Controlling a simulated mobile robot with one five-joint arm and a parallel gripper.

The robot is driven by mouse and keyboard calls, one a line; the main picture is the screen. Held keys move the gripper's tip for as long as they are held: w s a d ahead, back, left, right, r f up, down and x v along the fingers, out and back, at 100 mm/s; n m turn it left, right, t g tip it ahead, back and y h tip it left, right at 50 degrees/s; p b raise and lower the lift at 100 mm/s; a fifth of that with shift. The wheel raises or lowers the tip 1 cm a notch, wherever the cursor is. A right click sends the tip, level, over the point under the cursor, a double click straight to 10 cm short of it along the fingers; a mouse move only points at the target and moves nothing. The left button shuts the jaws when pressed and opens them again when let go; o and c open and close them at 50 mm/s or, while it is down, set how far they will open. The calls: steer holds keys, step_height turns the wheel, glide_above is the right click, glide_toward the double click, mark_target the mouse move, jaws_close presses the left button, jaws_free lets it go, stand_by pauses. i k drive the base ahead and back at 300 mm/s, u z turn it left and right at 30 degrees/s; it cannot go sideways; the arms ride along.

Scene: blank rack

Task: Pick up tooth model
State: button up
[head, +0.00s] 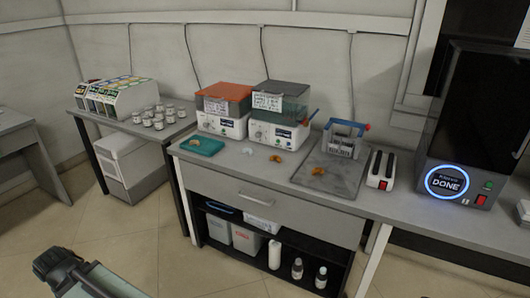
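Several small pieces that could be tooth models lie on the grey counter (230,169). One orange piece (275,158) lies on the bare counter in front of the white machines. Another orange piece (318,170) lies on the dark grey mat (335,184) to the right. A small pale piece (247,151) lies to the left of the first orange one. All are too small to make out teeth. Part of my arm shows at the bottom left, away from the counter; no gripper fingers can be made out.
Two white machines with an orange-lidded box (224,96) and a grey-lidded box (280,98) stand at the back. A black machine reading "DONE" (447,183) stands right. The floor in front is clear.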

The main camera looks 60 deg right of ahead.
mark_target(244, 150)
steer(key=z, duration=0.2)
steer(key=i, duration=1)
steer(key=u, duration=0.05)
